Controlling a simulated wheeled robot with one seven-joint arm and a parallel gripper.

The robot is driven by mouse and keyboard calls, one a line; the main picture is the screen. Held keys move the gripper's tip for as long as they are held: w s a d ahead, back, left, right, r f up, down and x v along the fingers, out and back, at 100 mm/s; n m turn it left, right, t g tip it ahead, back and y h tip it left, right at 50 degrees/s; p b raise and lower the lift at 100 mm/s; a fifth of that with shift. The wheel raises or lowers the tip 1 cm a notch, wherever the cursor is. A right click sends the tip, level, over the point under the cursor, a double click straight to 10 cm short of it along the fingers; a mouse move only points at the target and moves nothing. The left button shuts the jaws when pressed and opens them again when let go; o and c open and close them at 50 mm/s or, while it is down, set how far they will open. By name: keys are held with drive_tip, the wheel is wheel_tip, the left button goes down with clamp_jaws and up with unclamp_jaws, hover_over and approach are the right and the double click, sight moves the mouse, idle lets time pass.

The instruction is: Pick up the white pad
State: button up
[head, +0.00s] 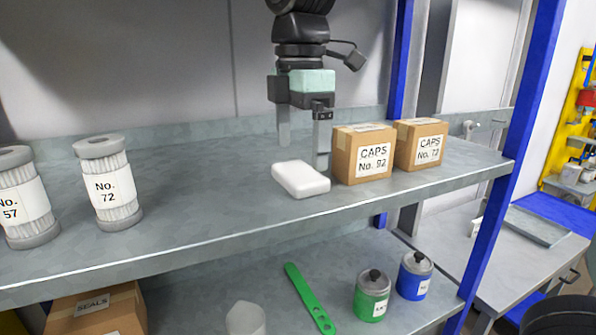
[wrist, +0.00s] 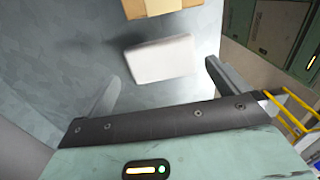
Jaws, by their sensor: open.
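The white pad (head: 300,179) lies flat on the upper grey shelf, just left of a cardboard box. It also shows in the wrist view (wrist: 162,60), beyond the fingertips and between their lines. My gripper (head: 303,152) points down above the shelf, behind the pad as the head view sees it. Its two fingers are spread apart with nothing between them. In the wrist view my gripper (wrist: 162,80) has one finger at each side, and neither touches the pad.
Two cardboard boxes, CAPS No. 92 (head: 363,154) and CAPS No. 72 (head: 421,145), stand close to the pad's right. Filter cartridges (head: 108,185) stand at the left of the shelf (head: 200,215). A blue post (head: 515,140) bounds its right end.

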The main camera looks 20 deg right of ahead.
sight(301, 170)
drive_tip(key=shift+s+d+f+p, duration=0.1)
drive_tip(key=shift+f+p, duration=0.45)
drive_tip(key=shift+f, duration=1.3)
drive_tip(key=c, duration=0.7)
drive_tip(key=shift+r, duration=0.2)
drive_tip(key=shift+r+b, duration=0.2)
drive_tip(key=shift+b, duration=0.1)
drive_tip(key=r+b, duration=0.1)
drive_tip(key=r, duration=0.1)
drive_tip(key=shift+s+r+b, duration=0.2)
drive_tip(key=shift+r+b, duration=0.1)
drive_tip(key=shift+b, duration=0.1)
drive_tip(key=s+b, duration=1.7)
drive_tip(key=b, duration=0.2)
drive_tip(key=shift+s+b, duration=0.25)
drive_tip(key=shift+b, duration=0.05)
